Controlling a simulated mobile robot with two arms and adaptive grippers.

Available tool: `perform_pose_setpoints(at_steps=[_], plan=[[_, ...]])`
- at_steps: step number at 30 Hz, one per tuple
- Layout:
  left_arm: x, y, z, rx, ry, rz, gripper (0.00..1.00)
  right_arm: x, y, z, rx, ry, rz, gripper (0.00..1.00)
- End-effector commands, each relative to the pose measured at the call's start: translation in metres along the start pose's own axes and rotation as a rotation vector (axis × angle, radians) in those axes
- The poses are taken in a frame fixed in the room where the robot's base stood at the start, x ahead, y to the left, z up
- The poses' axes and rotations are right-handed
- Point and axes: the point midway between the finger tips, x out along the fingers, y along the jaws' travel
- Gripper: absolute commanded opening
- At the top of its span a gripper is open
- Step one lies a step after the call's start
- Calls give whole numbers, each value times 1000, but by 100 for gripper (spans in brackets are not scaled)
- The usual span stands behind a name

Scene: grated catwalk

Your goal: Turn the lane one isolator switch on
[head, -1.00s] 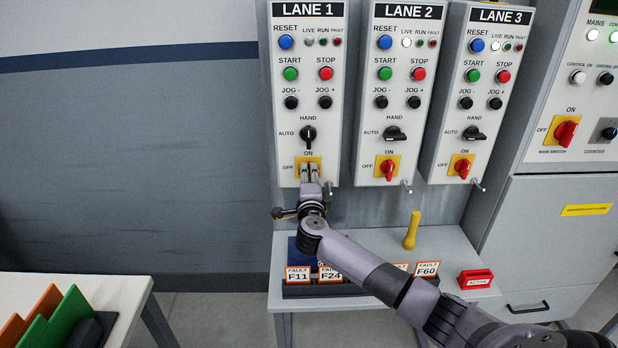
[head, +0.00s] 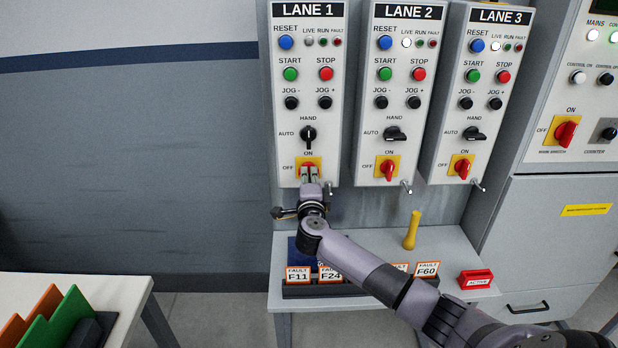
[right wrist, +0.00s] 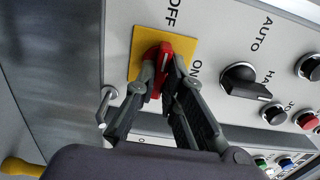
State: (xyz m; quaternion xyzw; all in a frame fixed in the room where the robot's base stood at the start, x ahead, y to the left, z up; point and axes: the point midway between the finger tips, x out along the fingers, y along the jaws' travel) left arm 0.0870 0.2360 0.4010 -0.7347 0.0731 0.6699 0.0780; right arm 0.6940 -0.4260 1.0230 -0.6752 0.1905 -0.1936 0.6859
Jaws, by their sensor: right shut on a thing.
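The lane one isolator switch (head: 309,167) is a red knob on a yellow plate, low on the LANE 1 panel. My right gripper (head: 309,175) has reached it from below and is shut on the knob. In the right wrist view the two fingers (right wrist: 161,80) sit on either side of the red knob (right wrist: 165,55). The knob's white mark points roughly toward OFF there, with ON at the right of the plate. The fingers hide part of the knob. The LANE 1 LIVE lamp (head: 309,42) looks dim. My left gripper is not in view.
The LANE 2 isolator (head: 388,169) and LANE 3 isolator (head: 461,167) are to the right. The black HAND/AUTO selector (head: 308,134) is just above the gripper. A bench (head: 452,250) below holds fault tags (head: 298,275), a yellow-handled object (head: 412,230) and a red block (head: 475,279).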

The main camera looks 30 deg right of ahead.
Motion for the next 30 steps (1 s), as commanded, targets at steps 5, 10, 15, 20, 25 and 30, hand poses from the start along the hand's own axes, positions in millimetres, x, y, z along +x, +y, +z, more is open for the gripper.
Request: perform_pose_setpoints(at_steps=[5,10,15,20,25,30], plan=[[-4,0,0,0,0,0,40,-1,1,0,64,0,4,0],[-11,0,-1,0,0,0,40,-1,2,1,179,1,7,0],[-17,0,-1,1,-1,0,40,-1,2,1,333,1,7,0],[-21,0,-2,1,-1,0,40,-1,2,1,487,2,8,0],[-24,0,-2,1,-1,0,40,-1,3,1,648,2,7,0],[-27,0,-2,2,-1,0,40,-1,3,1,811,2,6,0]])
